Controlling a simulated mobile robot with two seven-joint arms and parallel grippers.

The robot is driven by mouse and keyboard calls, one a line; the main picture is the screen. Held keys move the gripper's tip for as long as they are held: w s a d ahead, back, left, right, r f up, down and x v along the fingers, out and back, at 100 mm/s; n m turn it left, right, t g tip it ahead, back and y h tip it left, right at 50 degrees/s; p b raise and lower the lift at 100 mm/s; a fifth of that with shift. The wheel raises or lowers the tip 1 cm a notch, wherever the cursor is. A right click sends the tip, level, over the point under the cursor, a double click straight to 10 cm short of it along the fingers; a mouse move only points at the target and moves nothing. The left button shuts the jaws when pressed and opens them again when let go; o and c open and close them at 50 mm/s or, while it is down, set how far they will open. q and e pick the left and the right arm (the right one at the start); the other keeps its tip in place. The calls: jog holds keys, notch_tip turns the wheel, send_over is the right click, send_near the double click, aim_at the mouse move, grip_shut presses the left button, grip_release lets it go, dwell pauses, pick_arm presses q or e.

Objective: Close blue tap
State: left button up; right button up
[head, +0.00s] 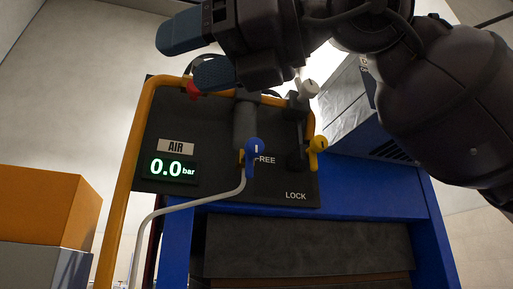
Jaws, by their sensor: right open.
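The blue tap (253,149) sits on the dark panel (200,135), at the lower end of a grey vertical cylinder, with a pale hose running down from it. Its handle stands roughly upright, beside the "FREE" label. My right gripper (195,54) reaches in from the upper right. Its two fingers are apart and point left, with nothing visible between them. In the picture it is above and left of the blue tap, clear of it. My left gripper is not in view.
A yellow tap (318,144) and a white-handled one (308,89) are right of the blue tap. A display (170,168) reads 0.0 bar. A yellow tube frame (128,180) borders the panel. Orange and grey boxes (45,208) stand at the left; the blue press frame is below.

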jog(key=w+d+r+m+t+h, duration=0.1)
jog(key=w+d+m+t+h, duration=0.5)
jog(key=w+m+t, duration=0.25)
jog(key=m+t+h, duration=0.3)
jog(key=m+h, duration=0.2)
jog(key=m, duration=0.1)
send_near(257, 145)
jog(key=shift+n+y, duration=0.25)
jog(key=shift+y, duration=0.05)
jog(key=p+x, duration=0.3)
jog(key=x, duration=0.6)
jog(key=shift+w, duration=0.25)
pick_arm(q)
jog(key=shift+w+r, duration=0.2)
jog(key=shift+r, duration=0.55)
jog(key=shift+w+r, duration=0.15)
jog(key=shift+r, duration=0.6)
pick_arm(e)
jog(key=shift+w+a, duration=0.15)
jog(key=shift+w, duration=0.35)
jog(key=shift+c, duration=0.2)
